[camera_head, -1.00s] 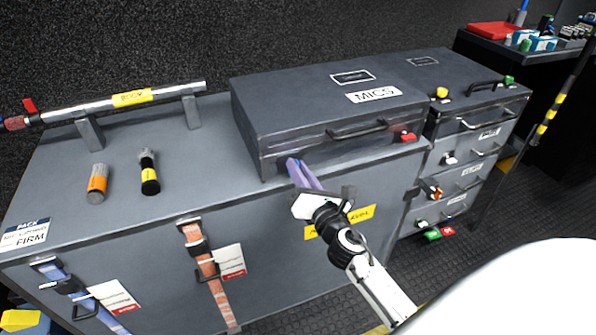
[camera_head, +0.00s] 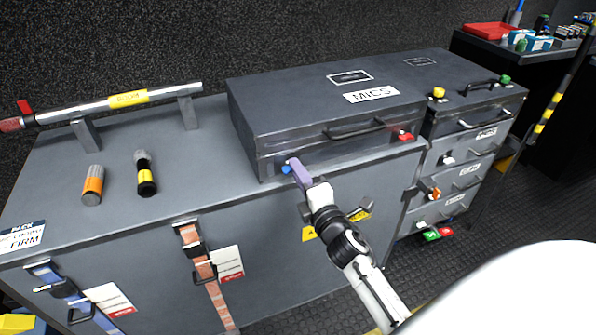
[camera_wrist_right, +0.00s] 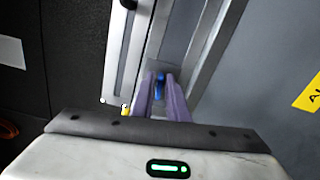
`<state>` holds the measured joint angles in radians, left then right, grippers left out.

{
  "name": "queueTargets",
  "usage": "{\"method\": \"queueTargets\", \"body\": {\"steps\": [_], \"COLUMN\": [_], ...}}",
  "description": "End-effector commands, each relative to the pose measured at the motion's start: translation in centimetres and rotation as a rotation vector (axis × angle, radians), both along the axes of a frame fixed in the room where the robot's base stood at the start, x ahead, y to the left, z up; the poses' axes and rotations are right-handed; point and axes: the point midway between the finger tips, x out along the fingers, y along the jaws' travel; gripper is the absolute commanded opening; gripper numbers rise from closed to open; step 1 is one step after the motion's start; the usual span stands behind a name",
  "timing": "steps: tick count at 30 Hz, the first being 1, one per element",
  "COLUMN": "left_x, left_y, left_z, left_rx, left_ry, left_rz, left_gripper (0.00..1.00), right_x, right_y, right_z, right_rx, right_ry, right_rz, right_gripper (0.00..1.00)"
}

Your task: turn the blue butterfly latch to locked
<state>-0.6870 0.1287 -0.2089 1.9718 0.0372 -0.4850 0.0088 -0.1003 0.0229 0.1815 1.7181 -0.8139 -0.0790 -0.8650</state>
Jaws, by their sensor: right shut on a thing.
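The blue butterfly latch (camera_head: 286,169) is on the lower front of the dark grey MICS case (camera_head: 300,112), near its left end. In the right wrist view the blue latch (camera_wrist_right: 159,86) sits between the purple fingers. My right gripper (camera_head: 297,170) is shut on the latch, and its fingers hide most of it in the head view. It also shows in the right wrist view (camera_wrist_right: 160,90), with a finger on each side of the blue piece. A red latch (camera_head: 405,135) is at the right end of the same case front. My left gripper is not in view.
The case rests on a grey bench (camera_head: 60,185). A drawer unit (camera_head: 470,150) is at the right.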

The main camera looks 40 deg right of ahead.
Motion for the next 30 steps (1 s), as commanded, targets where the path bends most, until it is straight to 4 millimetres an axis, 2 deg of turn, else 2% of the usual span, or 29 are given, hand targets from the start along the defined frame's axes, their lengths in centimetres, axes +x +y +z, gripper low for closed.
{"method": "queueTargets", "body": {"steps": [9,26,27,29,30], "left_x": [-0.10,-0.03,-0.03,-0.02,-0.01], "left_y": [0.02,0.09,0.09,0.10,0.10], "left_z": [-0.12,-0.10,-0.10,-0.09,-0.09], "left_rx": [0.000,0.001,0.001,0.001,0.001], "left_ry": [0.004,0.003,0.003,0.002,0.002], "left_rz": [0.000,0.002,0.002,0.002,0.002], "left_gripper": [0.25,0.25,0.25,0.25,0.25], "right_x": [-0.02,-0.03,-0.03,-0.03,-0.03], "right_y": [0.03,0.04,0.04,0.04,0.03], "right_z": [-0.26,-0.31,-0.32,-0.31,-0.31], "right_rx": [0.131,0.161,0.160,0.160,0.160], "right_ry": [-0.028,-0.036,-0.035,-0.035,-0.035], "right_rz": [0.000,0.001,0.001,0.001,0.001], "right_gripper": [0.00,0.00,0.17,0.25,0.25]}}
